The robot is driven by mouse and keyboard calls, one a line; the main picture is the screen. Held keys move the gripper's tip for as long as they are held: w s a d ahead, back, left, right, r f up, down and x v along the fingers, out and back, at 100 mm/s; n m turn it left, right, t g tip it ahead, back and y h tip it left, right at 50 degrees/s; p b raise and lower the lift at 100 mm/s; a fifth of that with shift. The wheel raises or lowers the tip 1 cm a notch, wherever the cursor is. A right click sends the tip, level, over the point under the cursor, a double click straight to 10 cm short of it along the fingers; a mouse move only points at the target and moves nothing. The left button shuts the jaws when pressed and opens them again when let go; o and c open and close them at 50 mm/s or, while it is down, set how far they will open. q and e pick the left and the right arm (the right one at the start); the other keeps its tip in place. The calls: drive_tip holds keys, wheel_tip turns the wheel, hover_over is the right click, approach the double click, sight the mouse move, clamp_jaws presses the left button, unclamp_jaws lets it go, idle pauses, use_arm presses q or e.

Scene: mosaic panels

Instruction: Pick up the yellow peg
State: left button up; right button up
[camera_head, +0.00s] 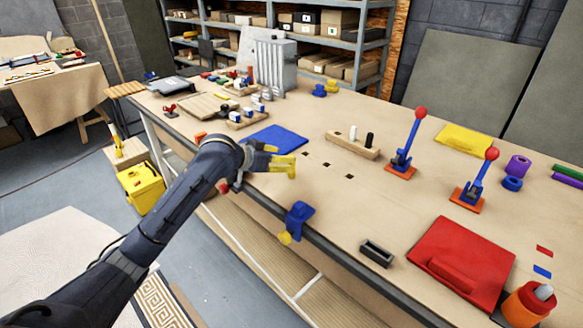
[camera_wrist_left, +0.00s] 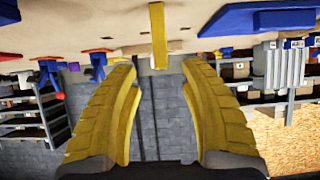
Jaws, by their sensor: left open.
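A narrow yellow bar, which looks like the yellow peg (camera_wrist_left: 158,35), shows in the left wrist view. It lies across the gap between the fingertips, farther from the camera than they are. In that view the scene is upside down. My left gripper (camera_head: 284,157) has yellow fingers and hovers at the table's front edge, close to the blue panel. Its fingers (camera_wrist_left: 157,75) are spread apart with nothing seen clasped between them. In the head view I cannot separate the peg from the yellow fingers. My right gripper is not in view.
A blue panel (camera_head: 274,138) lies behind the gripper. A wooden block with white and black pegs (camera_head: 352,145) stands to the right. Two red-knobbed levers (camera_head: 404,150) and a red panel (camera_head: 460,265) are farther right. A blue clamp (camera_head: 298,215) sits on the front edge.

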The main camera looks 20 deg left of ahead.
use_arm(q)
drive_tip(key=shift+x, duration=2.8)
drive_tip(key=shift+w+a+r, duration=0.1)
drive_tip(key=shift+c, duration=0.5)
clamp_jaws()
